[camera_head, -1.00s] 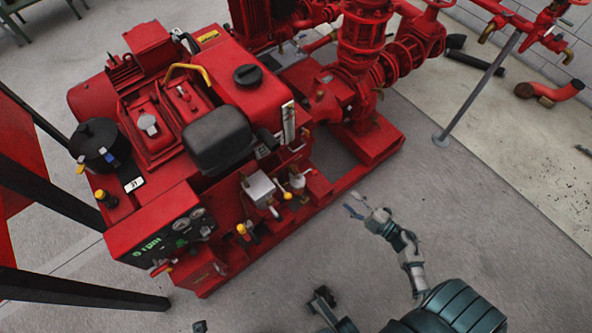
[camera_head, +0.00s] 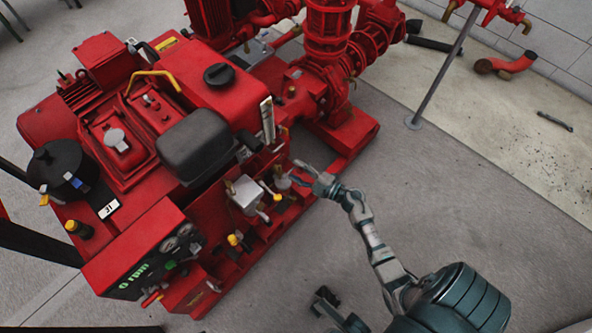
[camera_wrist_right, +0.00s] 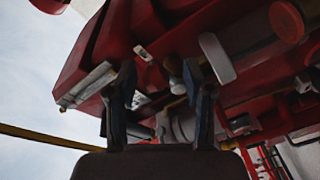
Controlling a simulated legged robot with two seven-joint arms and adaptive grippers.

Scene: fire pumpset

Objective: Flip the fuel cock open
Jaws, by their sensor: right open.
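The red pumpset (camera_head: 150,230) carries several small fittings on the side facing me. A small yellow-tipped lever (camera_head: 277,197) sits beside a pale metal box (camera_head: 245,193); I cannot tell for sure that it is the fuel cock. My right gripper (camera_head: 300,173) is open, just to the right of these fittings, with no contact that I can make out. In the right wrist view, the two dark fingers (camera_wrist_right: 160,105) stand apart, with pale metal parts of the pumpset (camera_wrist_right: 182,125) beyond them.
A control panel (camera_head: 150,260) with gauges stands at the near left of the pumpset. Another yellow-tipped lever (camera_head: 235,239) is low beside it. Red pump pipework (camera_head: 325,60) rises at the back.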

